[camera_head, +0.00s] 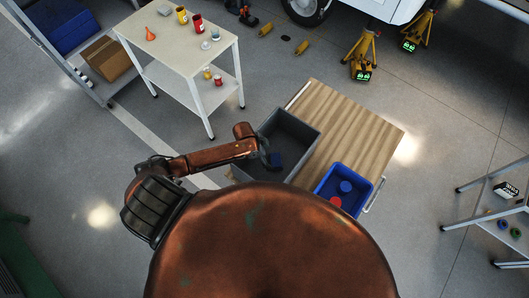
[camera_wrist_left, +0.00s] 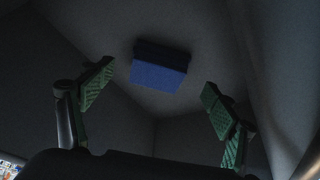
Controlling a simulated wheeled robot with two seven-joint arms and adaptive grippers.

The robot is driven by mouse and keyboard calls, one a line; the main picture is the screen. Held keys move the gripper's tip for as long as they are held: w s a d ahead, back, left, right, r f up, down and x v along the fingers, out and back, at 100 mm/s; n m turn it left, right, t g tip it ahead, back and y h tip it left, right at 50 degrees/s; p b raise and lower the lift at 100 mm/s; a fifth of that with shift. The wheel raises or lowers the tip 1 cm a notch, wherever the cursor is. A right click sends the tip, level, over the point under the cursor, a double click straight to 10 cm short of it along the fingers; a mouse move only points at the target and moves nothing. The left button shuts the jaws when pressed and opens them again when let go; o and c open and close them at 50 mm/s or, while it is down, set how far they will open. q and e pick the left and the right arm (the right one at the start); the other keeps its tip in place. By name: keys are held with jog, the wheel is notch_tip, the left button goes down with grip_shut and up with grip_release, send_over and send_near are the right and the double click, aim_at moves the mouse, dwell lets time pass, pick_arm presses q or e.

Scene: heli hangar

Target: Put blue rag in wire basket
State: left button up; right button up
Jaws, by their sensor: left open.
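A blue block-like thing (camera_head: 276,160) with a dark top layer lies in the deep grey bin (camera_head: 305,123). It also shows in the left wrist view (camera_wrist_left: 158,75); I cannot tell whether it is the blue rag. My left gripper (camera_head: 264,160) reaches down into the bin beside it. In the left wrist view, its green-padded fingers (camera_wrist_left: 157,82) are apart and empty, with the blue thing beyond and between them. I make out no wire basket. My right gripper is not in view.
The bin stands on a wooden-topped table (camera_head: 355,128). A blue tray (camera_head: 367,198) with a red and a blue round thing is at its right front. A white table (camera_head: 172,50) with cans stands behind left. Yellow jacks (camera_head: 364,58) stand at the back.

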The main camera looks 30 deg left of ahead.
pick_arm(q)
jog(key=v, duration=0.6)
jog(key=shift+r, duration=0.3)
